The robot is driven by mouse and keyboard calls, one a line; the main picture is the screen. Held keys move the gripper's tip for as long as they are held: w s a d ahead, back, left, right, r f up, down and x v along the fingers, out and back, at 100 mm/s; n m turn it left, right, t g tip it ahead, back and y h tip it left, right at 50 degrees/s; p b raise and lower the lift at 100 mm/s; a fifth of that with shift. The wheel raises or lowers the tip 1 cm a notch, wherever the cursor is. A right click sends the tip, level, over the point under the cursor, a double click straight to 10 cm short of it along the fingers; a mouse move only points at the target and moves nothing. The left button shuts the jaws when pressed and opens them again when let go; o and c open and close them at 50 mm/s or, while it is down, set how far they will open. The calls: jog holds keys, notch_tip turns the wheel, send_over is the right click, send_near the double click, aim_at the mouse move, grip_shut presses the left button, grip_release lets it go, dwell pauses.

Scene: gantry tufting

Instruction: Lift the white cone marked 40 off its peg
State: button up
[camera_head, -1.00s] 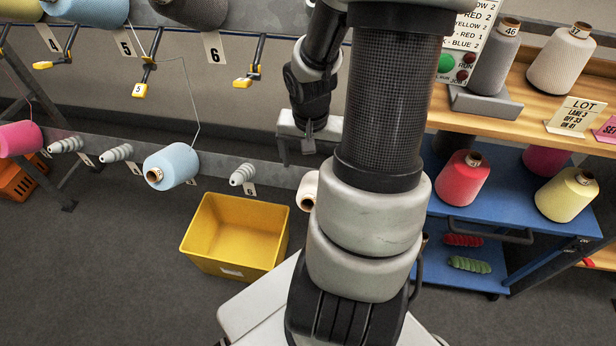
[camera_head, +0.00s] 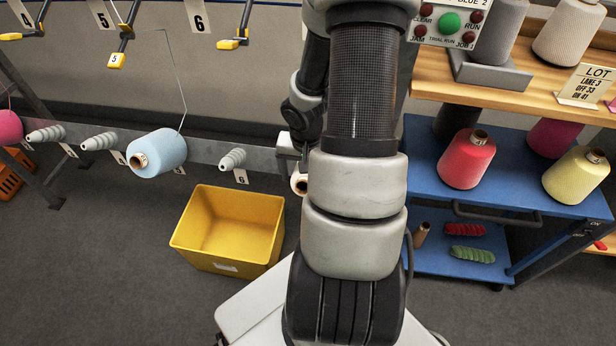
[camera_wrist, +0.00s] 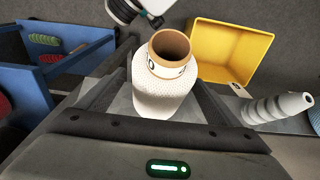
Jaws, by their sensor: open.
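The white cone (camera_wrist: 165,92) shows in the wrist view with its brown tube end towards the camera. Only part of its mark shows, a curved figure like a 0. My gripper (camera_wrist: 163,76) is open, with one dark finger on each side of the cone. I cannot tell whether either finger touches it. In the head view the cone (camera_head: 299,184) is mostly hidden behind my arm, with its tube end showing beside the rail. My gripper (camera_head: 290,153) is partly hidden there too. The cone's peg is hidden.
An empty grey peg (camera_head: 232,158) over label 6 is left of the cone, and a light blue cone (camera_head: 160,152) sits farther left. A yellow bin (camera_head: 228,225) stands on the floor below. A blue cart (camera_head: 430,180) with several cones stands right.

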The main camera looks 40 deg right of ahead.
jog(key=c, duration=1.6)
jog(key=shift+o, duration=0.2)
jog(key=shift+a+r, duration=0.1)
jog(key=shift+r, duration=0.1)
jog(key=shift+s+a+r, duration=0.2)
jog(key=shift+s+a, duration=0.05)
jog(key=shift+r+p, duration=0.15)
jog(key=shift+p, duration=0.15)
